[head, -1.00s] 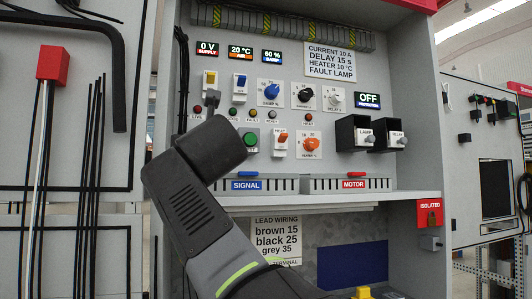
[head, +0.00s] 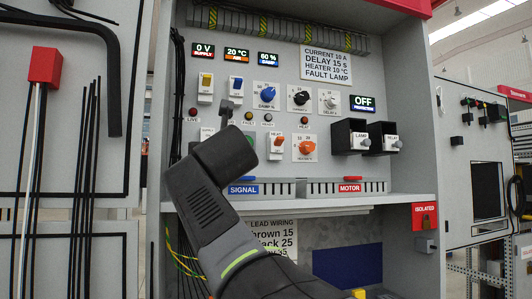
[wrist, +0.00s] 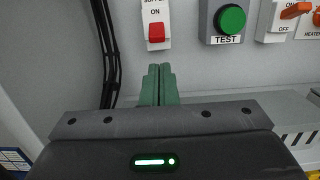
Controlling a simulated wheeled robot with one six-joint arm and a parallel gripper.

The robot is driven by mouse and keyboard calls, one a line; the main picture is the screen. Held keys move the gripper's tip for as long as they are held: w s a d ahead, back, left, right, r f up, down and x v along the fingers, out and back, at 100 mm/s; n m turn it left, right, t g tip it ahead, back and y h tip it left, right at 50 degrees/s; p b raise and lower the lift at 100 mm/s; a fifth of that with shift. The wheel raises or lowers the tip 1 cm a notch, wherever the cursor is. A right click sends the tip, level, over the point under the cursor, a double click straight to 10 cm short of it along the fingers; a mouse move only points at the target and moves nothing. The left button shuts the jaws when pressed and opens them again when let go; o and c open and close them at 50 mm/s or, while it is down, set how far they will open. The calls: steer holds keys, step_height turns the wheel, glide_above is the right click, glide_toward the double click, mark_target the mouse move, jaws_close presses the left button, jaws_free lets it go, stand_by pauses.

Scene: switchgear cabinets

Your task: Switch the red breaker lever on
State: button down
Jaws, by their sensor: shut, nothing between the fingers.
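The red breaker lever (wrist: 156,32) is on a white housing in the wrist view. It sits below the ON label, at the low end of the housing. In the head view my arm hides the lever. My gripper (wrist: 158,72) has green fingers that are shut together and empty. In the wrist picture the fingertips appear just below the lever, with a gap between them; the depth to the panel is hard to tell. In the head view my wrist hides the fingers.
A green TEST button (wrist: 230,19) is right of the lever. Further right is an orange-handled switch (wrist: 295,10). A ledge with wiring ducts (head: 318,188) runs below. The supply display (head: 203,51) reads 0 V; the protection display (head: 363,103) reads OFF. Black cables (wrist: 105,45) hang left.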

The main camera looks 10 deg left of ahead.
steer(key=p+x, duration=0.1)
steer(key=x, duration=0.5)
steer(key=shift+a, duration=0.1)
